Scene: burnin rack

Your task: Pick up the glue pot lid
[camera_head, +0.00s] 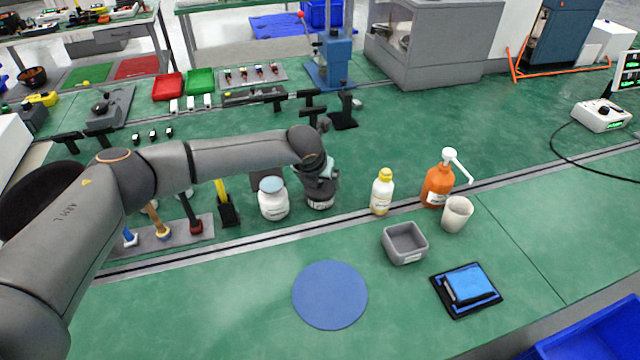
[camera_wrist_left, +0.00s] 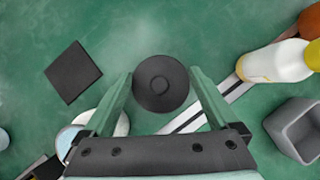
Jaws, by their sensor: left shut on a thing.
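The glue pot lid (camera_wrist_left: 161,84) is a round, dark disc with a small knob, seen from above in the left wrist view. My left gripper (camera_head: 321,178) points down over the dark glue pot (camera_head: 320,203), which has a pale label and stands by the rail on the green bench. In the left wrist view the two green fingers of my left gripper (camera_wrist_left: 158,92) are on either side of the lid, shut on it. The lid is at or just over the pot's top; I cannot tell whether they touch. My right gripper is not in view.
A white jar with a pale blue top (camera_head: 273,199) stands close left of the pot. A yellow-capped bottle (camera_head: 382,192), an orange pump bottle (camera_head: 437,187), a white cup (camera_head: 457,214) and a grey bin (camera_head: 405,256) are to the right. A blue round mat (camera_head: 330,294) lies in front.

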